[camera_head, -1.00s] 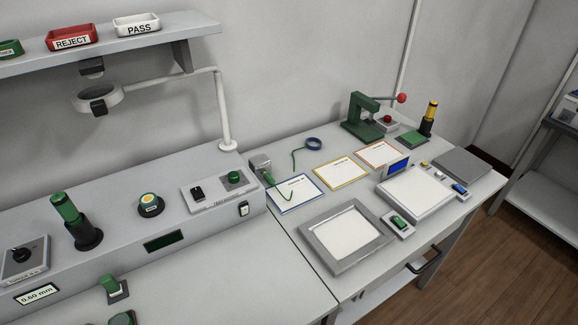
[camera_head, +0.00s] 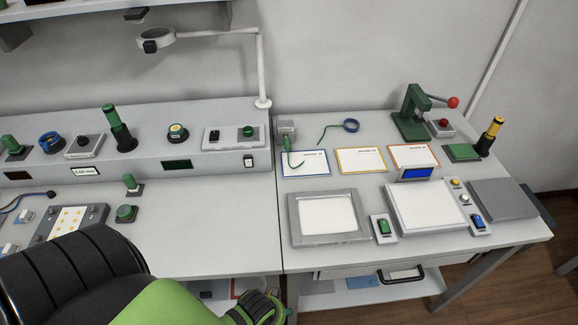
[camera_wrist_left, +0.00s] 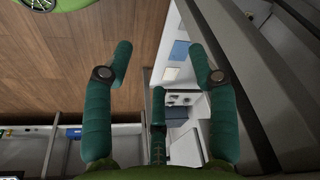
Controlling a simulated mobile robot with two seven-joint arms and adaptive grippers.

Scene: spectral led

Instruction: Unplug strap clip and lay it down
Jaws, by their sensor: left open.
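A small grey box (camera_head: 286,130) stands at the back left of the right-hand table, with a green cord (camera_head: 288,152) running from it and curling over the blue-edged card. In the head view my green arm is at the bottom. My right gripper is not in view.
The blue-edged card (camera_head: 306,164), a framed pad (camera_head: 291,222) and a scale (camera_head: 427,208) lie on the right-hand table. A green press (camera_head: 409,118) stands behind. The left bench's raised console (camera_head: 220,165) borders the box. A lamp post (camera_head: 262,75) rises nearby.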

